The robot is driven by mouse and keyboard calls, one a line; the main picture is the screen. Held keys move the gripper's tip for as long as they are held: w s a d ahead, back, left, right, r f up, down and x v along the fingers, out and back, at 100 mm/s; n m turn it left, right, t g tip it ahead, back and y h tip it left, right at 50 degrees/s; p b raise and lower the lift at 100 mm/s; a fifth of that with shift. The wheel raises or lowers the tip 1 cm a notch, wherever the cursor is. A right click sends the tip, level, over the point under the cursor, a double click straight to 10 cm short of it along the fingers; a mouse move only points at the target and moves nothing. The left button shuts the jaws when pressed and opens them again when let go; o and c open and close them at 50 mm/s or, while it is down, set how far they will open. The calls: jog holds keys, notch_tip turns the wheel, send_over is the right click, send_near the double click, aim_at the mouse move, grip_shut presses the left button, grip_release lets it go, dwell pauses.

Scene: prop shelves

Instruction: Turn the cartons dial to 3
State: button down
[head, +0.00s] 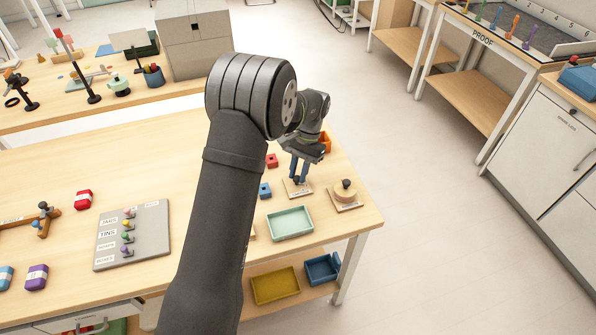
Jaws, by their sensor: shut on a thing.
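My gripper (299,173) points down at the right part of the table, with its blue-grey fingers over a small pale plate (302,193). It is shut on a small dark part standing on that plate; the fingers mostly hide it. The plate's lettering is too small to read, so I cannot tell whether it is the cartons dial. Just right of it, apart from the gripper, a round wooden dial with a dark knob (346,189) stands on a similar plate with a label. No dial number is readable.
A red block (272,160), a blue block (265,190) and an orange container (325,141) are near the gripper. A mint tray (290,223) lies in front. A grey board (152,250) with coloured knobs is at left. The table edge is close on the right.

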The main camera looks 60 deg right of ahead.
jog(key=shift+m, duration=0.4)
jog(key=c, duration=1.3)
grip_release()
jog(key=shift+o, duration=0.2)
jog(key=v, duration=1.7)
jog(key=shift+s+r, duration=0.15)
jog(key=shift+s, duration=0.05)
jog(key=x, duration=1.7)
jog(key=shift+w+f, duration=0.15)
jog(key=shift+f, duration=0.05)
